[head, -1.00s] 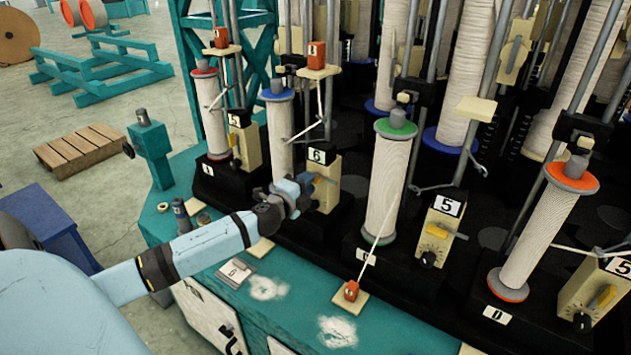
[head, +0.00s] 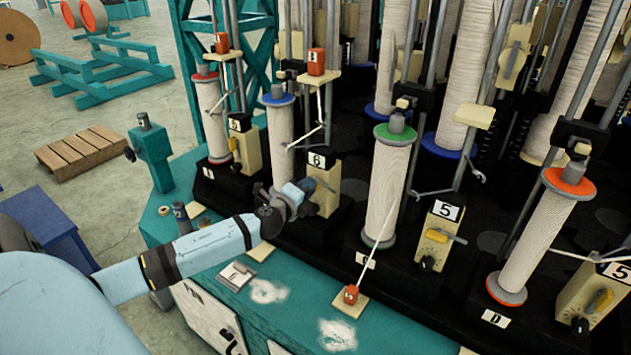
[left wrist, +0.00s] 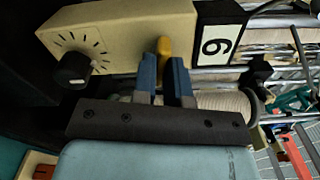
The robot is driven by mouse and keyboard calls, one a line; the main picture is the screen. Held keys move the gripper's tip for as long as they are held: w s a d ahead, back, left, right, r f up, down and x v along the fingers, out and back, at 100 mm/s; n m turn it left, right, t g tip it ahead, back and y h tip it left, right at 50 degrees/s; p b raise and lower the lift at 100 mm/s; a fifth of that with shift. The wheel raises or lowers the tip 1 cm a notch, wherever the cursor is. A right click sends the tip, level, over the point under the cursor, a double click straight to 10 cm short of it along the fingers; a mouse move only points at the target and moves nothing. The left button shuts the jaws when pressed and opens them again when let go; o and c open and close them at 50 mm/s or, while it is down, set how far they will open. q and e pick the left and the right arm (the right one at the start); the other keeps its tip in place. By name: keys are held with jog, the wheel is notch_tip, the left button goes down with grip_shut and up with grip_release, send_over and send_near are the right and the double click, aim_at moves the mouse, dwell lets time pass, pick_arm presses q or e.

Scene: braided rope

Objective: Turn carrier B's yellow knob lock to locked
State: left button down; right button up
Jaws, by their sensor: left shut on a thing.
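Carrier B is the bobbin with the blue top (head: 278,99), second from the left; its letter plate is hidden behind my gripper. Its cream box (head: 326,168) bears a 6, also seen on the plate (left wrist: 217,46) in the left wrist view. The yellow knob lock (left wrist: 164,46) sticks out of the box face between my fingers. My left gripper (head: 304,187) is at the box front, its blue fingers (left wrist: 163,76) shut on the knob. The fingers hide much of the knob, so its lock setting cannot be read. My right gripper is out of view.
A black dial knob (left wrist: 73,69) sits on the same box beside my fingers. The green-topped bobbin (head: 390,180) stands to the right, the red-topped one (head: 212,115) to the left. An orange block (head: 351,294) with a thread lies on the teal ledge (head: 290,310).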

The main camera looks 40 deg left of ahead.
pick_arm(q)
jog(key=shift+m, duration=0.5)
jog(key=m+p, duration=0.1)
jog(key=m, duration=0.3)
jog(key=shift+p, duration=0.35)
jog(key=m+p, duration=0.1)
jog(key=m, duration=0.3)
jog(key=shift+p, duration=0.35)
